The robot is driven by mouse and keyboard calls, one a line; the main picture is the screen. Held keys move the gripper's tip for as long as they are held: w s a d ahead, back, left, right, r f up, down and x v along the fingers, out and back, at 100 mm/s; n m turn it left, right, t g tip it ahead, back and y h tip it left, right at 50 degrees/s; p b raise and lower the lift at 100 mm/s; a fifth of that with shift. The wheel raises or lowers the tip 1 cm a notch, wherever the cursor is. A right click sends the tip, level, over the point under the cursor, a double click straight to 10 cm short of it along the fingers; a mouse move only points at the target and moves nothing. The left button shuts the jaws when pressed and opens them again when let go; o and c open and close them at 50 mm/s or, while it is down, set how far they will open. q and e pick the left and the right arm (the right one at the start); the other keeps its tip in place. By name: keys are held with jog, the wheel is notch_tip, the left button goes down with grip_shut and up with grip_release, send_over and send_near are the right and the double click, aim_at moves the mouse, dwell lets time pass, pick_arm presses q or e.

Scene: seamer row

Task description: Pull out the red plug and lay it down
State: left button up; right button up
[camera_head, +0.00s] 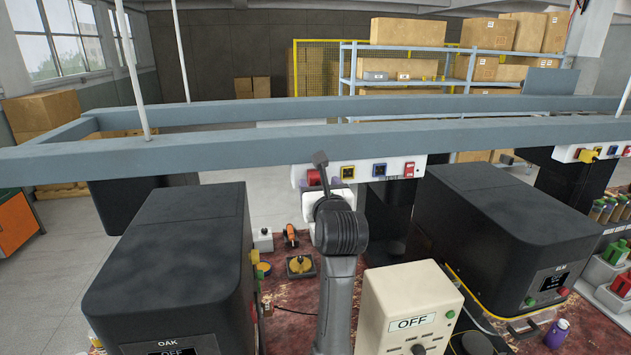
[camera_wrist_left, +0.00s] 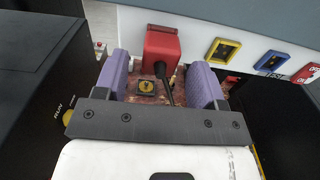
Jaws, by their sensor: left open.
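The red plug (camera_wrist_left: 161,46) sits in the white socket panel (camera_wrist_left: 195,35), and a dark cable hangs from it. In the head view the red plug (camera_head: 314,177) shows at the panel's left end, partly behind my arm. My left gripper (camera_wrist_left: 160,65) is open, with one purple finger on each side of the plug's lower part and cable. I cannot tell whether either finger touches the plug. In the head view my dark wrist hides most of this gripper. My right gripper is in neither view.
A yellow socket (camera_head: 348,172), a blue socket (camera_head: 379,169) and a red switch (camera_head: 409,169) are to the plug's right. Black machines (camera_head: 165,255) (camera_head: 490,230) flank the red worn bench (camera_head: 290,322). An OFF box (camera_head: 408,300) stands right of my arm. A grey rail (camera_head: 230,146) crosses above.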

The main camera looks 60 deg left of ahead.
aim_at(318, 183)
pick_arm(q)
jog(key=shift+x, duration=1.9)
jog(key=shift+c, duration=0.4)
grip_shut()
jog(key=shift+d, duration=0.1)
